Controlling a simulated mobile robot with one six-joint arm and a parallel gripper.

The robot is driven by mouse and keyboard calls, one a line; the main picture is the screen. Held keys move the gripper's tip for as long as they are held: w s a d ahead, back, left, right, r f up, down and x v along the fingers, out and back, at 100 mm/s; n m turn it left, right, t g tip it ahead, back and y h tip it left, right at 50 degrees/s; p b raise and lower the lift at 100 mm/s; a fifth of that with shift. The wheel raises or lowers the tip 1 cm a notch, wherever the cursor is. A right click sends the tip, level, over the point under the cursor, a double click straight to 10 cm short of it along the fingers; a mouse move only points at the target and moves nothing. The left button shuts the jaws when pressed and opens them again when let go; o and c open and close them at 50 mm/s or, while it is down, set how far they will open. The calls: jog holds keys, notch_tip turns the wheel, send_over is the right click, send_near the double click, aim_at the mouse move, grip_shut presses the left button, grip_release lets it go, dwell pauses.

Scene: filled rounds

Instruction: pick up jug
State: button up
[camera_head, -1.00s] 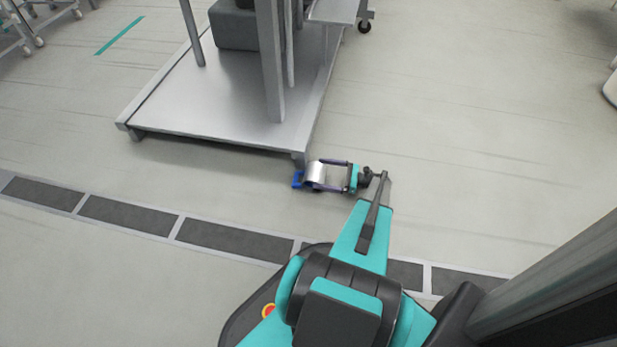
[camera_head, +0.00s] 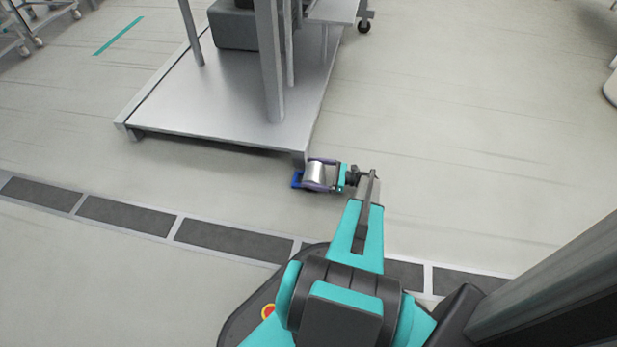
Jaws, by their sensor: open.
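The jug (camera_head: 314,172) looks like a small shiny silver vessel by the near right corner of the metal platform. A blue piece (camera_head: 297,179) shows at its left side; I cannot tell whether it is part of the jug. My gripper (camera_head: 319,174) reaches in from the right with its fingers open. One dark finger lies along the far side of the silver body and the other along the near side. Whether the fingers touch it is too small to tell. The jug's right side is close to the gripper's palm, and its underside is hidden.
The metal platform (camera_head: 215,105) with upright posts stands just behind and left of the jug, its corner very close to the gripper. A dark striped band (camera_head: 130,214) runs along the floor in front. The floor to the right (camera_head: 480,190) is clear.

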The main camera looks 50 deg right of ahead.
jog(key=shift+c, duration=0.3)
jog(key=c, duration=1.1)
jog(key=shift+o, duration=0.2)
jog(key=shift+r, duration=0.15)
jog(key=shift+r+p, duration=1)
jog(key=shift+r, duration=0.6)
jog(key=shift+s+d+r, duration=0.2)
jog(key=shift+d, duration=0.05)
jog(key=s+d+r+b, duration=0.1)
jog(key=s+d+b, duration=0.3)
jog(key=s+d, duration=0.6)
jog(key=shift+s+d, duration=0.2)
jog(key=shift+d, duration=0.55)
